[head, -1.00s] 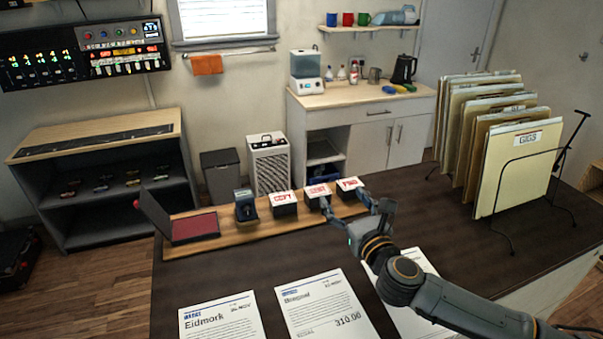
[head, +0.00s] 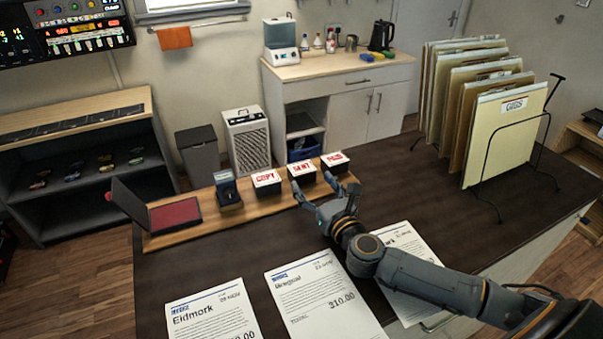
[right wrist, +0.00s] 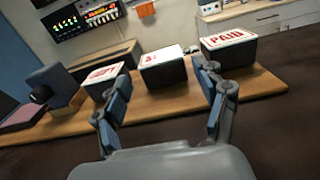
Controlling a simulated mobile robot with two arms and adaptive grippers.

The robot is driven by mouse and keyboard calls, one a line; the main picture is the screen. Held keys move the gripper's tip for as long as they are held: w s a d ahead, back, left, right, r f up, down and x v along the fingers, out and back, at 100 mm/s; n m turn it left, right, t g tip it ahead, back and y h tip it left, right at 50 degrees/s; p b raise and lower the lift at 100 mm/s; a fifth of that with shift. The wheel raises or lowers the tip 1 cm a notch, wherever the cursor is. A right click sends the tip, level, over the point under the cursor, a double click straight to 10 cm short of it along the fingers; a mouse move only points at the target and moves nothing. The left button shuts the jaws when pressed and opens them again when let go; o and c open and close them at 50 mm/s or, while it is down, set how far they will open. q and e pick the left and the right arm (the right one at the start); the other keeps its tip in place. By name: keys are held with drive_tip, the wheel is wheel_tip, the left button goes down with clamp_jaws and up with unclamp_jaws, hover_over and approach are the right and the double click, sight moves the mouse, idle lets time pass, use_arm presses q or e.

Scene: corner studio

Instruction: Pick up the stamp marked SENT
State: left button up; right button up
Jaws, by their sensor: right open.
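The SENT stamp (head: 302,170) is a black block with a white top and red letters. It stands on a wooden strip (head: 180,238) between the COPY stamp (head: 266,179) and the PAID stamp (head: 334,159). My right gripper (head: 312,180) is open at the near side of the SENT stamp. In the right wrist view, the SENT stamp (right wrist: 163,72) shows between the spread fingers of the right gripper (right wrist: 160,72), with the PAID stamp (right wrist: 229,46) at right and the COPY stamp (right wrist: 104,80) at left. I cannot tell whether the fingers touch it. My left gripper is not in view.
A dark stamp (head: 228,190) and an open red ink pad (head: 174,214) stand left on the strip. Papers, including the Eidmork sheet (head: 212,315), lie on the near desk. A folder rack (head: 500,130) stands at right.

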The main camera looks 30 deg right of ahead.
sight(306, 173)
drive_tip(key=w+p, duration=0.1)
drive_tip(key=w, duration=0.3)
drive_tip(key=shift+w+d+r, duration=0.1)
drive_tip(key=shift+w+d, duration=0.05)
drive_tip(key=shift+w, duration=0.7)
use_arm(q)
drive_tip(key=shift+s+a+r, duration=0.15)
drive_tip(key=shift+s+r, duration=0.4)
use_arm(e)
drive_tip(key=shift+s, duration=0.1)
drive_tip(key=c, duration=0.9)
